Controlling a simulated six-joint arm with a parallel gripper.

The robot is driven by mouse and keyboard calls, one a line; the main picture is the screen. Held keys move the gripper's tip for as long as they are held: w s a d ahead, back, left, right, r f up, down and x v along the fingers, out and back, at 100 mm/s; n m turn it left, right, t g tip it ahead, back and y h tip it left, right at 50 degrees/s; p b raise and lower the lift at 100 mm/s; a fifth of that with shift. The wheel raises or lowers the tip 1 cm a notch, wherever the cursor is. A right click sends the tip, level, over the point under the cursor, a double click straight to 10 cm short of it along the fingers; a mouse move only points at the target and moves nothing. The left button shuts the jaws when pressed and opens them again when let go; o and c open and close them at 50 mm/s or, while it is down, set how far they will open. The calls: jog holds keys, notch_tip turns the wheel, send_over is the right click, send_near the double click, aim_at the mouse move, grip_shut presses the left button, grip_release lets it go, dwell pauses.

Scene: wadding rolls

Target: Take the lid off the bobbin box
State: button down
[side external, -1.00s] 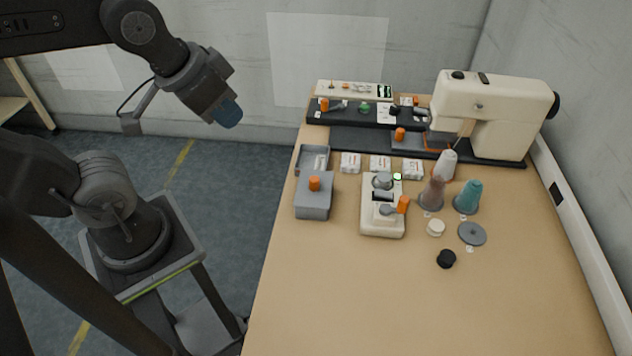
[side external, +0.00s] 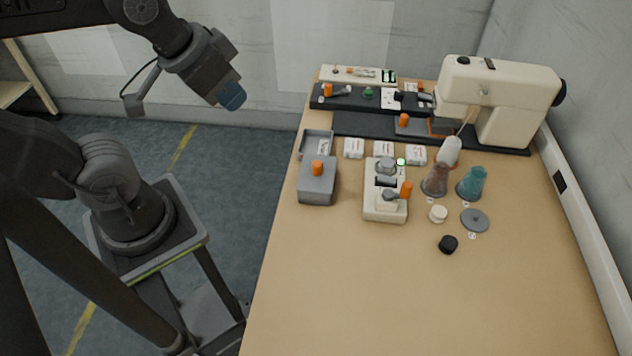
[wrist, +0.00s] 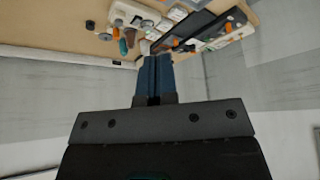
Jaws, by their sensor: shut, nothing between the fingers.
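The bobbin box (side external: 316,193) is taken to be the grey box at the left edge of the table in the side external view. It has a grey lid with an upright orange knob (side external: 317,168) on top, and the lid sits on the box. My gripper (side external: 231,97) hangs in the air left of the table, higher than the box and well apart from it. Its blue fingers (wrist: 153,75) are shut together with nothing between them in the wrist view. I cannot surely pick out the box in the wrist view.
An open grey tray (side external: 316,143) stands right behind the box. A cream device (side external: 385,205) with an orange knob stands to its right. Thread cones (side external: 471,184), a grey disc (side external: 475,220) and a sewing machine (side external: 497,95) are farther right. The front table is clear.

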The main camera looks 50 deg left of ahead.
jog(key=c, duration=1.8)
grip_release()
jog(key=shift+c, duration=0.2)
jog(key=o, duration=1)
jog(key=m+g+y, duration=0.2)
jog(key=m+g, duration=0.4)
jog(key=m, duration=1.2)
send_over(318, 163)
jog(key=d, duration=0.1)
jog(key=f, duration=1.9)
jog(key=shift+w+d, duration=0.1)
jog(key=shift+w, duration=0.2)
jog(key=shift+s+a+f, duration=0.1)
jog(key=shift+a+f, duration=0.1)
jog(key=shift+f, duration=0.7)
jog(key=shift+s+a+f, duration=0.15)
jog(key=shift+a+f, duration=0.05)
jog(key=shift+f, duration=0.7)
jog(key=shift+s+a+f, duration=0.1)
jog(key=shift+a+f, duration=0.1)
jog(key=shift+f, duration=0.7)
